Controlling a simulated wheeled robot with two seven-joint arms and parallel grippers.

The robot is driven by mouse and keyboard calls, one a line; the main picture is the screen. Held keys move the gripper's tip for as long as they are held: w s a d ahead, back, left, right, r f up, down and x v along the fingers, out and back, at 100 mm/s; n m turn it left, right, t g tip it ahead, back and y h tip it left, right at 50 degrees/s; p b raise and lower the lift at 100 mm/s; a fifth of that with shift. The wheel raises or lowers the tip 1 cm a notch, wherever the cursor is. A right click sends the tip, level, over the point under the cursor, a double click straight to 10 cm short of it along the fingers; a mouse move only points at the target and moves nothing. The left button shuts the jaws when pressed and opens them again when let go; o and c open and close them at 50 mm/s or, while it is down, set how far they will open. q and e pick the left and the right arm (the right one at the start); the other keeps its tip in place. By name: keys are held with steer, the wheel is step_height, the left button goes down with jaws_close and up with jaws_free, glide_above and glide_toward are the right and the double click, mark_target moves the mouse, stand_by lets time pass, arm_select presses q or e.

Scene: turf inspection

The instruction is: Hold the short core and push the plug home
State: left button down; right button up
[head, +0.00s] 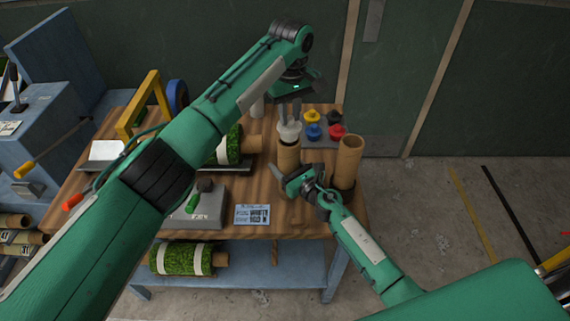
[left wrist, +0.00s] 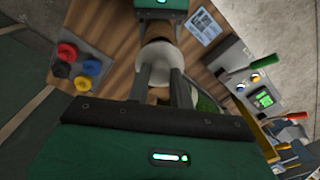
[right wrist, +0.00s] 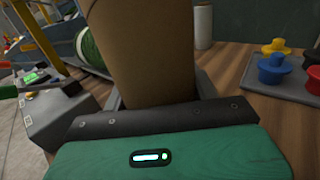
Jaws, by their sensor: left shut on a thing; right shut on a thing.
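The short core (head: 288,158), a brown cardboard tube, stands upright on the wooden bench. My right gripper (head: 291,183) is shut around it low down; in the right wrist view the core (right wrist: 140,50) fills the space between the fingers. A white plug (head: 289,132) is at the core's top end, and it also shows in the left wrist view (left wrist: 158,56). My left gripper (head: 289,112) points down from above and is shut on the plug. How deep the plug sits in the core is hidden.
A taller brown core (head: 349,162) stands just right. Behind are yellow (head: 311,115), black, blue (head: 313,131) and red plugs on a grey tray. A turf roll (head: 228,146), grey device (head: 200,208) and printed card (head: 253,215) lie left and in front.

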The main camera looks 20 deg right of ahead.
mark_target(290, 127)
arm_select(q)
steer(key=shift+f, duration=1.8)
steer(key=shift+f, duration=0.45)
steer(key=shift+f, duration=0.15)
stand_by(0.4)
steer(key=c, duration=1.1)
jaws_free()
steer(key=shift+c, duration=0.2)
step_height(290, 127, up, 12)
steer(key=shift+r, duration=0.1)
